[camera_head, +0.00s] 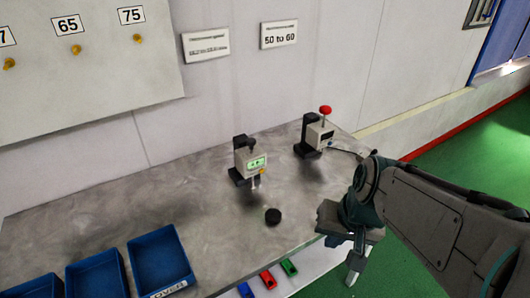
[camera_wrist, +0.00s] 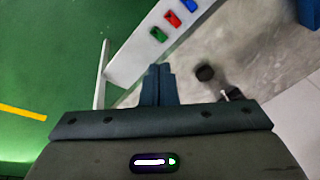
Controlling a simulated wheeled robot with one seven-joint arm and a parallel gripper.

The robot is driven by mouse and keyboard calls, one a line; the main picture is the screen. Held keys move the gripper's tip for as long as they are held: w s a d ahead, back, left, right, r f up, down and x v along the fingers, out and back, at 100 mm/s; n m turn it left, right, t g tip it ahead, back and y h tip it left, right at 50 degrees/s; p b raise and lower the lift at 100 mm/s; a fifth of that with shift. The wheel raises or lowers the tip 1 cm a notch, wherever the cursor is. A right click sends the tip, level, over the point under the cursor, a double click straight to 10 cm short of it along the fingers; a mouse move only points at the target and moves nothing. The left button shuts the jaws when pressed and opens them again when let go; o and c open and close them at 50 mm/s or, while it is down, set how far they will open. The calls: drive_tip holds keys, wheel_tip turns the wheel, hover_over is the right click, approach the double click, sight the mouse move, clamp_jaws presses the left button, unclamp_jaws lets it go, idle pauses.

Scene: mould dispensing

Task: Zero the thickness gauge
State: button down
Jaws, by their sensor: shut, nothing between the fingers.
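The thickness gauge (camera_head: 249,160) stands on the grey table, a light grey body on a dark stand with a lit green display and a small orange-yellow spot below it. Its reading is too small to make out. Its lower tip shows in the wrist view, partly hidden by my gripper's body. My gripper (camera_head: 357,268) is beyond the table's front edge, to the right of and nearer than the gauge, pointing down. In the wrist view its fingers (camera_wrist: 158,84) are together with nothing between them.
A black round puck (camera_head: 273,216) lies in front of the gauge. A second device with a red knob (camera_head: 325,110) stands at the back right. Blue bins (camera_head: 158,262) fill the front left. Green, red and blue small pieces (camera_head: 268,279) sit along the front ledge.

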sight(261, 171)
drive_tip(key=w+a+f+m+t+y+p, duration=0.1)
drive_tip(key=w+a+f+m, duration=0.3)
drive_tip(key=w+m, duration=0.5)
drive_tip(key=w+a+f+m+t+y+p, duration=0.2)
drive_tip(key=w+a+f+m+y+p, duration=0.2)
drive_tip(key=w+m, duration=0.6)
drive_tip(key=shift+a+f+m+y, duration=0.2)
drive_tip(key=shift+a+m+y, duration=0.15)
drive_tip(key=shift+m, duration=0.25)
drive_tip(key=w+a+p, duration=0.2)
drive_tip(key=w+a, duration=0.3)
drive_tip(key=w, duration=0.2)
drive_tip(key=shift+p, duration=0.35)
drive_tip(key=shift+w, duration=0.2)
idle(0.7)
drive_tip(key=shift+w+a, duration=0.2)
drive_tip(key=shift+w, duration=0.05)
